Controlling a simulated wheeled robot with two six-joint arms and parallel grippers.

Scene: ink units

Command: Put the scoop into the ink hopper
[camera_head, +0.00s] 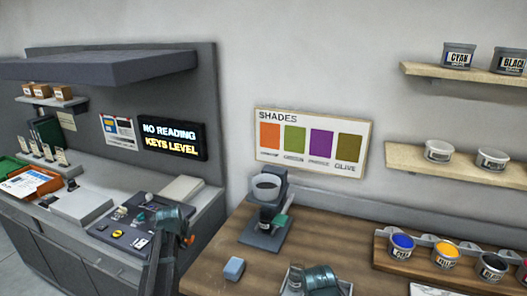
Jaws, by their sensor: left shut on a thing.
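The ink hopper appears to be the grey round cup (266,187) on top of a dark stand at the back left of the wooden table. My left gripper (185,230) is in front of the grey console, left of the wooden table. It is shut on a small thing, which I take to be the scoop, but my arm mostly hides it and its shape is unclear. The gripper is apart from the hopper, lower and to its left.
A blue block (234,269) lies on the wooden table (215,285). Blue, yellow and black ink pots (446,254) stand in a rack at right. A lit sign (170,139) reads "NO READING, KEYS LEVEL".

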